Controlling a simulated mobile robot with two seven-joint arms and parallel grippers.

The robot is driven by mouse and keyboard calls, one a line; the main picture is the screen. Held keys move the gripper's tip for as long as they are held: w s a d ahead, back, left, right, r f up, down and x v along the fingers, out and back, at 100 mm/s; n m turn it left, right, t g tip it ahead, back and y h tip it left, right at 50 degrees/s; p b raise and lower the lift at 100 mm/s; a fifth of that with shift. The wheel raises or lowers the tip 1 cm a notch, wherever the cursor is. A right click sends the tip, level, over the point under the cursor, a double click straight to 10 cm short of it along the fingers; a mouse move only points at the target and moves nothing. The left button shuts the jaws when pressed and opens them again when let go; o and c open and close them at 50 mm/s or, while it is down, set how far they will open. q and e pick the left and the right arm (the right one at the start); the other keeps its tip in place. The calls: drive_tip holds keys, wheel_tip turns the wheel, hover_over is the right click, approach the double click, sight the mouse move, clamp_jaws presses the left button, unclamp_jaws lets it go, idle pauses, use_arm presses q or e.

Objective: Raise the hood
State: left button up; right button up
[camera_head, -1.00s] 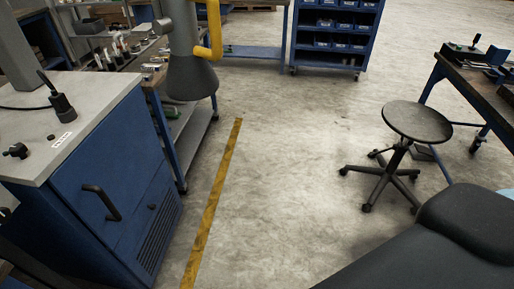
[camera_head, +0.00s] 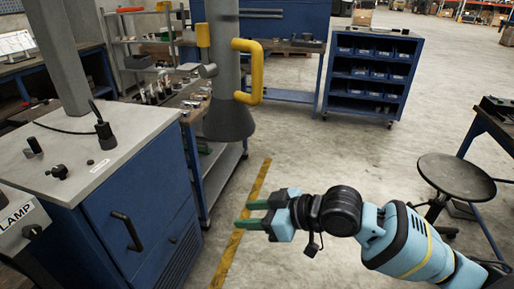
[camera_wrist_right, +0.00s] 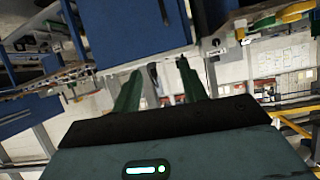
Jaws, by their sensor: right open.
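The hood (camera_head: 229,119) is a dark grey cone at the lower end of a grey vertical tube (camera_head: 224,55). It hangs in the upper middle of the head view. A yellow bent handle (camera_head: 256,72) is fixed to the tube's right side. My right gripper (camera_head: 240,213) is open and empty, below the hood and apart from it, with its green fingers pointing left. Both fingers also show in the wrist view (camera_wrist_right: 160,70), with nothing between them. My left gripper is out of view.
A blue cabinet (camera_head: 150,205) with a grey top stands at the left. A workbench with tools (camera_head: 180,98) is behind it. A blue bin rack (camera_head: 372,72) stands at the back and a stool (camera_head: 456,178) at the right. The floor between is clear.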

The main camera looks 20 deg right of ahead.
drive_tip(key=w+d+r+t+y, duration=0.1)
drive_tip(key=w+d+r, duration=0.15)
drive_tip(key=r, duration=0.45)
drive_tip(key=w+d+r+t, duration=0.1)
drive_tip(key=w+d+r, duration=0.1)
drive_tip(key=w+r, duration=0.3)
drive_tip(key=m+t, duration=0.1)
drive_tip(key=t, duration=0.2)
approach(262, 69)
drive_tip(key=x, duration=0.3)
drive_tip(key=shift+y, duration=0.4)
drive_tip(key=p+x, duration=0.1)
drive_tip(key=x, duration=0.6)
drive_tip(key=shift+w+f, duration=0.1)
drive_tip(key=shift+w, duration=0.25)
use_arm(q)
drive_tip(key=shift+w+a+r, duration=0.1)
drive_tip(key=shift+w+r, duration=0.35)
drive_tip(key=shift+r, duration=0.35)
use_arm(e)
drive_tip(key=shift+w+a, duration=0.25)
drive_tip(key=shift+a, duration=0.05)
drive_tip(key=shift+c, duration=0.3)
drive_tip(key=shift+f, duration=0.1)
clamp_jaws()
